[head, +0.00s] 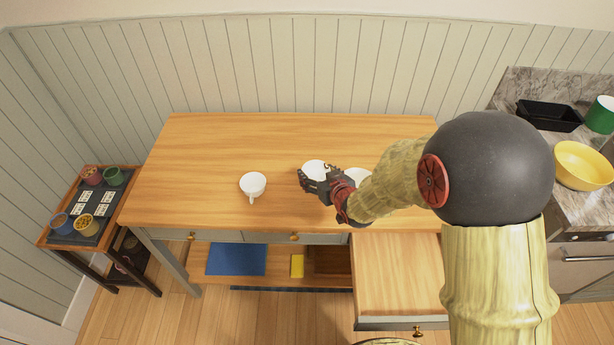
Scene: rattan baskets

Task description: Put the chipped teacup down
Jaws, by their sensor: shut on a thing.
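My gripper (306,183) is over the wooden table and shut on a white teacup (314,167), which shows just behind the fingers. The fingers hide part of this cup, and I cannot make out a chip or tell whether its base touches the table. Another white teacup (252,184) stands upright on the table to the left, its handle toward the front. A third white piece (358,174) shows behind my wrist, partly hidden by my arm.
The wooden table (210,140) is clear at the back and far left. A drawer (400,275) stands open at its front right. A small cart (75,240) with several pots is at the left. A counter with a yellow bowl (583,165) and black tray (548,116) is at the right.

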